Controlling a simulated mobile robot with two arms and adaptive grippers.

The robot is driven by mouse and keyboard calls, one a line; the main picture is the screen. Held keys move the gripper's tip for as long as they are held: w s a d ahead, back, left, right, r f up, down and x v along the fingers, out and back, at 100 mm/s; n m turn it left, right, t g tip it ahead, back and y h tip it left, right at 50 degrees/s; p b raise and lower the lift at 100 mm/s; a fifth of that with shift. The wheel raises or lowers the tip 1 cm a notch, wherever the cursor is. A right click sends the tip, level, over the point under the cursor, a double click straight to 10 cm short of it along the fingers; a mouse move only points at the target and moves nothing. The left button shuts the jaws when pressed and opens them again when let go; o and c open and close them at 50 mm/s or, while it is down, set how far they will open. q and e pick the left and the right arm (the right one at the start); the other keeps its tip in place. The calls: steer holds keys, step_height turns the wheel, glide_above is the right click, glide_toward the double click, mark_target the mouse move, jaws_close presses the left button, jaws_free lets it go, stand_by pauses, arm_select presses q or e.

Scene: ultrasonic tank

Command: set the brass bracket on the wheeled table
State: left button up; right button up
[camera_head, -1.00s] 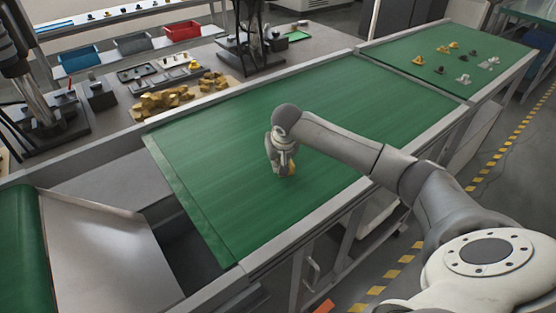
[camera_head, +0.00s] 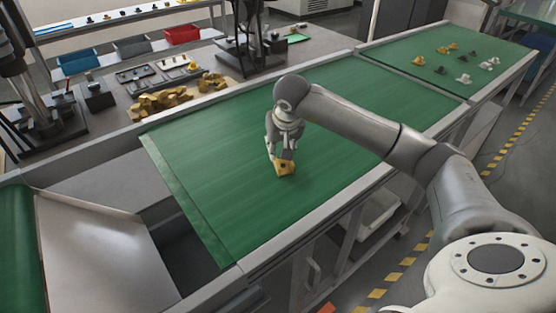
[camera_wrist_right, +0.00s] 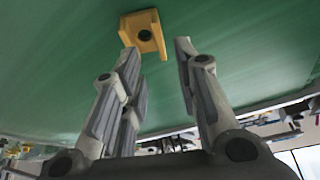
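The brass bracket (camera_head: 285,168) is a small yellow-gold angled piece with a dark round hole. It rests on the large green tabletop (camera_head: 225,200). In the right wrist view the bracket (camera_wrist_right: 152,35) lies just past the fingertips, nearer the left-hand finger. My right gripper (camera_head: 281,156) points down at the bracket from above. In the right wrist view its fingers (camera_wrist_right: 157,48) are spread, with nothing gripped between them. I cannot tell whether a fingertip touches the bracket. No wheels show clearly under the green tables. My left gripper is not in view.
Several small brass, dark and grey parts (camera_head: 463,79) stand on the far right green table. Brass pieces (camera_head: 160,102) and trays lie on the grey bench at the back. A red bin (camera_head: 182,34) stands on a shelf. The green surface around the bracket is clear.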

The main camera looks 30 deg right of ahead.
steer(key=shift+b+v, duration=0.45)
steer(key=shift+v, duration=1.85)
steer(key=shift+f, duration=0.1)
